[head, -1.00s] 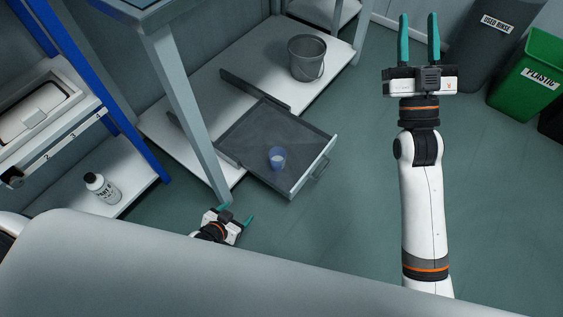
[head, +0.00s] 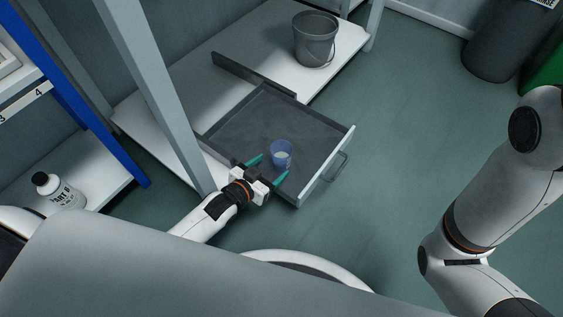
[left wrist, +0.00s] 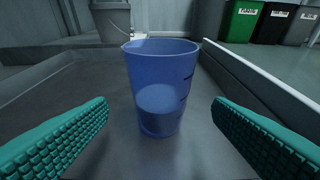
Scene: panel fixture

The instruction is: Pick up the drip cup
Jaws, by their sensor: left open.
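The drip cup (head: 281,153) is a small see-through blue cup standing upright in the open grey drawer (head: 243,116). It also shows in the middle of the left wrist view (left wrist: 161,88), with darker blue in its lower part and dark marks on its side. My left gripper (head: 268,167) is at the drawer's near side, its teal fingers pointing at the cup. In the left wrist view the fingers (left wrist: 160,135) are wide apart, one at each side in front of the cup, with gaps to it. My right arm shows at the right; its gripper is out of view.
A grey bucket (head: 315,42) stands on the white shelf behind the drawer. The drawer front with its handle (head: 338,167) is at the right. A table leg (head: 158,95) rises left of the drawer. A white bottle (head: 58,191) stands on the left shelf.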

